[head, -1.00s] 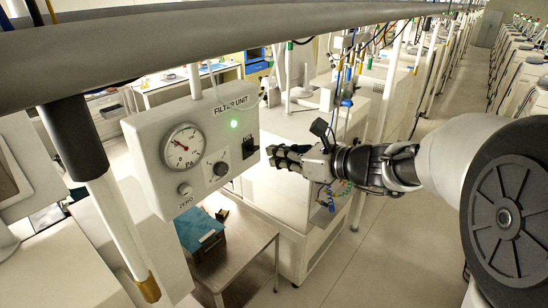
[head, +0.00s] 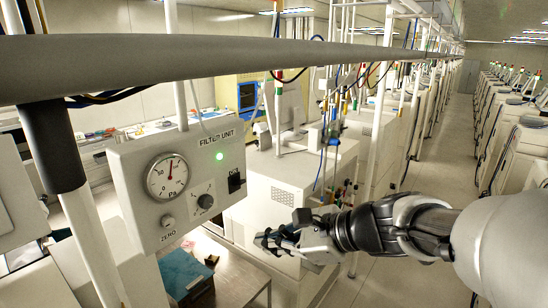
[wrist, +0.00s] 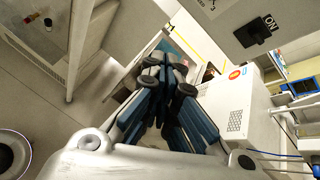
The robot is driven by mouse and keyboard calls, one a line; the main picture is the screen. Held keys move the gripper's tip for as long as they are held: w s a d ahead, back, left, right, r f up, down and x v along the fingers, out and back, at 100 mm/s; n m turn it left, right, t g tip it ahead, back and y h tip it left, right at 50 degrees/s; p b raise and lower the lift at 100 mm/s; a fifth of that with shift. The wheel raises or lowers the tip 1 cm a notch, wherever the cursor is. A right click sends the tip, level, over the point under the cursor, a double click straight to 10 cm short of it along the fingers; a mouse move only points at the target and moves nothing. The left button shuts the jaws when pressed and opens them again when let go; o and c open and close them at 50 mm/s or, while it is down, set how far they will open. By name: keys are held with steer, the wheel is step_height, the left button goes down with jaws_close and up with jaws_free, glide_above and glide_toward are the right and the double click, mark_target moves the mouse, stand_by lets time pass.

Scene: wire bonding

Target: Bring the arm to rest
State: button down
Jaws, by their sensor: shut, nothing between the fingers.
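My gripper (head: 268,240) is shut and empty in the head view, pointing left at the end of my arm, which reaches in from the right. It is in front of and below the right side of the filter unit (head: 130,180), apart from it in the picture. In the wrist view my gripper (wrist: 168,68) shows its dark blue-grey fingers drawn together, with nothing between them.
The filter unit carries a dial gauge (head: 167,176), a green light and a black switch (head: 236,181). A blue box (head: 184,272) sits on a low table below it. A grey pipe (head: 250,62) crosses above. An aisle (head: 445,150) runs between machines at right.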

steer(key=s+d+f+n+h+b, duration=0.3)
steer(key=s+f+n+b, duration=0.3)
steer(key=f, duration=0.5)
steer(key=s+d+f+n+g+h+b, duration=0.1)
steer(key=s+d+f+n+h+b, duration=0.2)
steer(key=s+d+f+n+b, duration=0.3)
steer(key=s+d+f+n+h+b, duration=0.4)
steer(key=s+f+b, duration=0.7)
steer(key=f, duration=0.4)
steer(key=d+n, duration=0.1)
steer(key=n, duration=0.1)
steer(key=shift+f+n, duration=0.35)
steer(key=shift+n, duration=0.05)
